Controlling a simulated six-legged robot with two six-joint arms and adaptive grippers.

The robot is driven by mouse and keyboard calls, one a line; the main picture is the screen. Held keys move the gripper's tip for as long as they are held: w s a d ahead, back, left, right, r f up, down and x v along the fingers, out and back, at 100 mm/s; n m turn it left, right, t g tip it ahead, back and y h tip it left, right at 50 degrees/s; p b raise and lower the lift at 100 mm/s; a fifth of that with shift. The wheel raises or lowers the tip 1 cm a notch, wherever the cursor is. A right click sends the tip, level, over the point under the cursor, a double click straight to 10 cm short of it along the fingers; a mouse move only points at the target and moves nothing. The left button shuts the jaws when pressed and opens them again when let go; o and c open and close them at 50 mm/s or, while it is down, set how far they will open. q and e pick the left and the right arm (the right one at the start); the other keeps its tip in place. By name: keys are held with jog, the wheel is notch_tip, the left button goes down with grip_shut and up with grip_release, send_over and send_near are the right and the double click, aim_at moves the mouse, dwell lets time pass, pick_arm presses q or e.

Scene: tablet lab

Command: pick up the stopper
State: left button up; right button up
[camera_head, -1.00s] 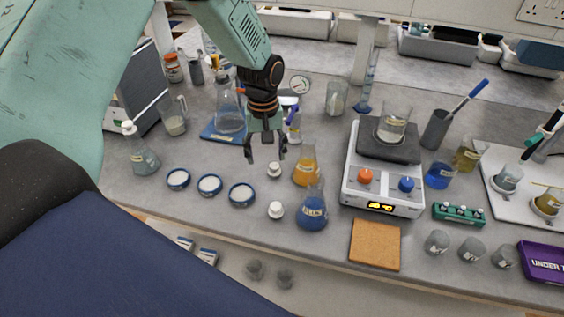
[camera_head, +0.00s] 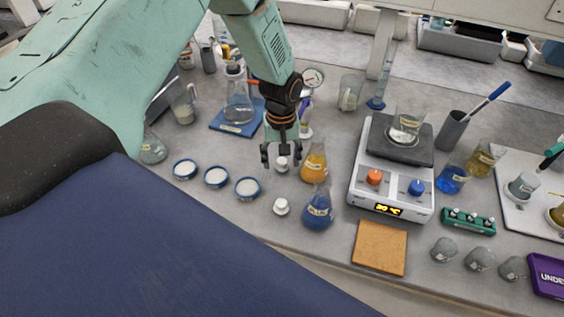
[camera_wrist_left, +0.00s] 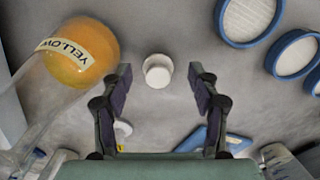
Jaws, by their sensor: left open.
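Two small white stoppers stand on the grey bench in the head view: the back stopper (camera_head: 282,165) beside the orange flask, and the front stopper (camera_head: 281,206) beside the blue flask. My left gripper (camera_head: 281,154) is open and empty, pointing down just above and behind the back stopper. In the left wrist view one white stopper (camera_wrist_left: 157,71) shows between the fingertips of my left gripper (camera_wrist_left: 160,80), apart from both fingers and nearer the left one in that picture. My right gripper is not in view.
The orange flask (camera_head: 314,168) stands close to the right of the back stopper; it also shows in the left wrist view (camera_wrist_left: 82,62). A blue flask (camera_head: 317,211) stands nearer the front. Blue-rimmed dishes (camera_head: 247,188) lie to the left. A hotplate (camera_head: 392,180) stands to the right.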

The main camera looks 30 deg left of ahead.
pick_arm(q)
jog(key=shift+w+f, duration=0.3)
jog(key=shift+f, duration=0.55)
jog(key=shift+s+a, duration=0.1)
jog(key=shift+s, duration=0.05)
jog(key=shift+c, duration=0.2)
jog(key=shift+r, duration=0.1)
jog(key=shift+c, duration=0.8)
jog(key=c, duration=0.6)
jog(key=shift+c, duration=0.2)
